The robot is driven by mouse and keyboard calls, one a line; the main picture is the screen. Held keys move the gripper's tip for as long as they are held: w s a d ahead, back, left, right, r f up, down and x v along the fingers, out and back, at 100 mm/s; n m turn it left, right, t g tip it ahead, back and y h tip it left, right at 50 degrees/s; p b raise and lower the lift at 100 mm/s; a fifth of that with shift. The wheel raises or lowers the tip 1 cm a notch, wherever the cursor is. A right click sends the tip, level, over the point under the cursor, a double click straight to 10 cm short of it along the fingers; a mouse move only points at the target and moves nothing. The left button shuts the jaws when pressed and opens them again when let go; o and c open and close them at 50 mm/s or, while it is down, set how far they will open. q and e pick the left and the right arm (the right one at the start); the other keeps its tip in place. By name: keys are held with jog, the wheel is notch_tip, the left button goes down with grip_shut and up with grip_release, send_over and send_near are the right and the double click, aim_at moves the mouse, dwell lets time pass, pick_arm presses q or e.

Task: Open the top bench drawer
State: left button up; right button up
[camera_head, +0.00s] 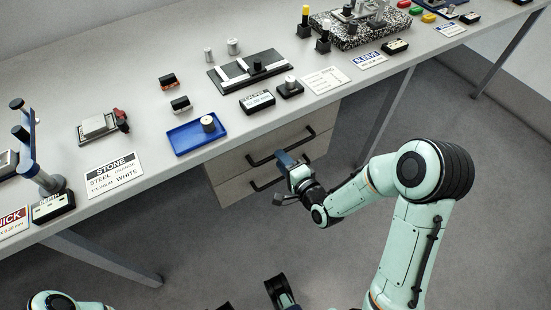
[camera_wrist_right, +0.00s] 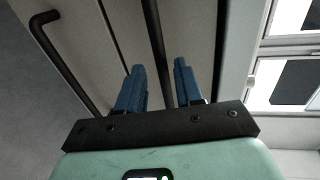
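The bench drawer unit (camera_head: 234,191) hangs under the bench, its drawer fronts pale, each with a black bar handle. The upper handle (camera_head: 309,135) is partly hidden behind my right gripper (camera_head: 284,160); the lower handle (camera_head: 265,184) is below it. Both drawers look shut. In the right wrist view, the two blue fingers of my right gripper (camera_wrist_right: 158,88) stand apart, with the upper handle (camera_wrist_right: 153,32) running between them and gaps at both sides. The lower handle (camera_wrist_right: 62,62) is at the left there. Dark parts at the head view's bottom edge may be my left gripper; its state is unclear.
The bench top (camera_head: 150,201) carries a blue tray (camera_head: 181,141), a STONE label card (camera_head: 114,172), a black fixture plate (camera_head: 249,71) and several small parts. Bench legs (camera_head: 103,259) stand either side of the drawers. The floor in front of the drawers is clear.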

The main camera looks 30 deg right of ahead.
jog(key=shift+x, duration=1.8)
jog(key=shift+r, duration=0.1)
grip_shut()
